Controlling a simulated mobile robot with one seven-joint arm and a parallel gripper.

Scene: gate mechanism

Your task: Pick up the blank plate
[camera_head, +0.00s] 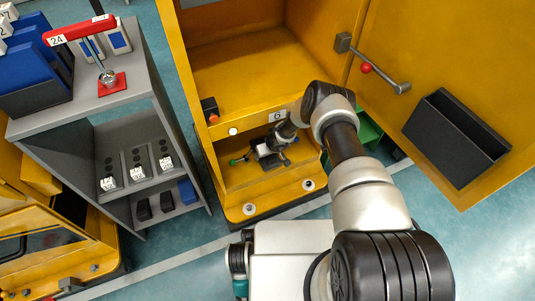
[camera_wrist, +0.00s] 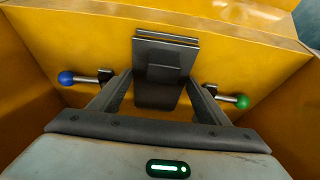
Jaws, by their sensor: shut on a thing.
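My gripper (camera_wrist: 160,82) is shut on a dark grey plate, which I take to be the blank plate (camera_wrist: 165,50). The plate stands between the two fingers in the wrist view, with a small block on its near face. It has no marking that I can see. In the head view my gripper (camera_head: 268,154) is inside the low opening of the yellow cabinet (camera_head: 240,197), and the plate cannot be made out there. Whether the plate is still seated in something is hidden.
A blue-knobbed lever (camera_wrist: 68,78) and a green-knobbed lever (camera_wrist: 241,102) flank my fingers closely. Yellow walls enclose the opening. The cabinet door (camera_head: 440,60) with a dark bin (camera_head: 455,138) stands open at right. A grey shelf unit (camera_head: 130,90) stands at left.

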